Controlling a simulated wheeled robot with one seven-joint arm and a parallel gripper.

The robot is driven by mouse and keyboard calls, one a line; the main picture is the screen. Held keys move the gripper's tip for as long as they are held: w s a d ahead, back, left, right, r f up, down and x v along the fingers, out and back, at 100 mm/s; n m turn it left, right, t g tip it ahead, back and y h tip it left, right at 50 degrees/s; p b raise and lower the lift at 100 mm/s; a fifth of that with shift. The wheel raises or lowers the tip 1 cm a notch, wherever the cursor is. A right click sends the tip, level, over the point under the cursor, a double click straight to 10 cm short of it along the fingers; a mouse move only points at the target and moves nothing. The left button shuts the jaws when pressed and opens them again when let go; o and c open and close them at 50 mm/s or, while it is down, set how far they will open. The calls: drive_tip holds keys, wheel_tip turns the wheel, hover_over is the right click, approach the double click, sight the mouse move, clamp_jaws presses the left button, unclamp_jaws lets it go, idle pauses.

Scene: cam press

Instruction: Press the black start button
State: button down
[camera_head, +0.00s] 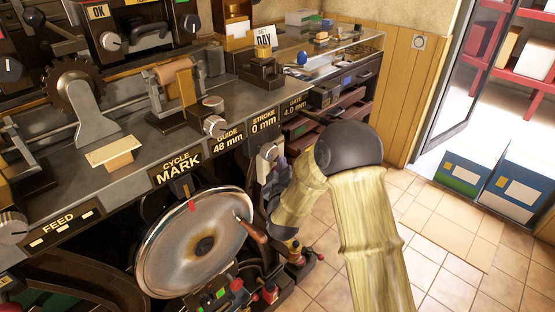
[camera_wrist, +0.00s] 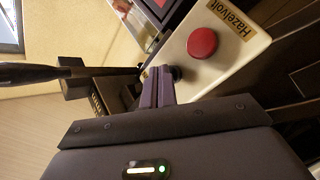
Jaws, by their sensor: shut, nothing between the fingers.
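A cream switch box (camera_wrist: 232,65) marked "Hazelvolt" carries a large red round button (camera_wrist: 202,43) and a smaller black button (camera_wrist: 177,73). My gripper (camera_wrist: 163,72) is shut and empty. Its purple fingertips are right beside the black button and partly cover it in the wrist view. I cannot tell whether they touch it or whether it is pushed in. In the head view the cream box (camera_head: 266,165) is on the front of the machine, below the "STROKE 0 mm" plate, with my gripper (camera_head: 278,168) close at its right. The buttons are not clear there.
A large metal handwheel (camera_head: 165,260) with a wooden handle stands left of my gripper. Open drawers (camera_head: 335,112) are above and behind it. Levers with red knobs (camera_head: 270,292) are below.

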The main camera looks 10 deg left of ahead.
drive_tip(key=shift+w+a, duration=0.1)
drive_tip(key=shift+a, duration=0.1)
idle(0.3)
idle(0.3)
drive_tip(key=shift+s+d, duration=0.55)
drive_tip(key=shift+d, duration=0.15)
drive_tip(key=s+d+b, duration=0.1)
drive_tip(key=d, duration=0.1)
drive_tip(key=s+d, duration=0.2)
drive_tip(key=shift+b, duration=0.35)
idle(0.7)
